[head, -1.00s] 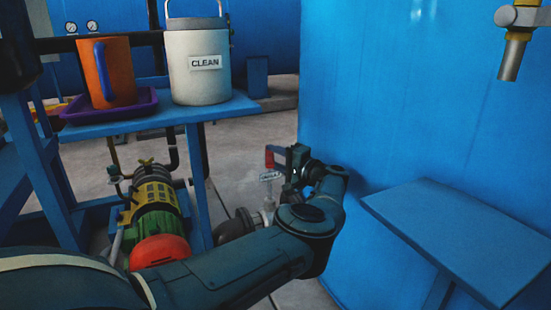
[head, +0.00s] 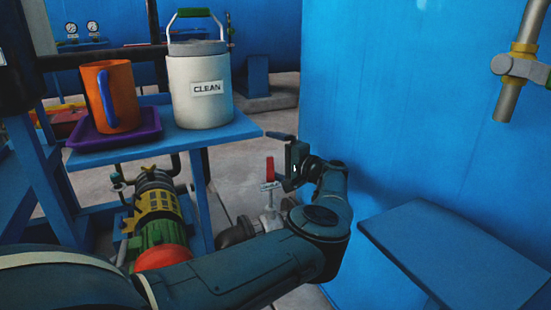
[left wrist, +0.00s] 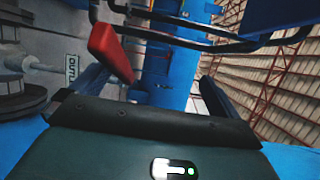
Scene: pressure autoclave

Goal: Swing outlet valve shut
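The outlet valve (head: 270,215) is low beside the blue tank, with a white tag and a red lever (head: 269,168) standing upright above it. In the left wrist view, the red lever (left wrist: 110,50) shows at upper left, near the tag reading OUTLET (left wrist: 71,70). My left gripper (head: 284,160) is just right of the lever in the head view. In the left wrist view its fingers (left wrist: 150,88) are spread, with nothing clamped between them. The lever appears beyond the left finger; I cannot tell whether they touch. My right gripper is not in view.
A blue tank wall (head: 420,110) rises close on the right, with a blue shelf (head: 455,250) below. A blue stand (head: 235,130) at left carries a CLEAN canister (head: 201,90) and an orange mug (head: 122,90) on a purple tray (head: 150,138). A pump (head: 155,210) sits beneath.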

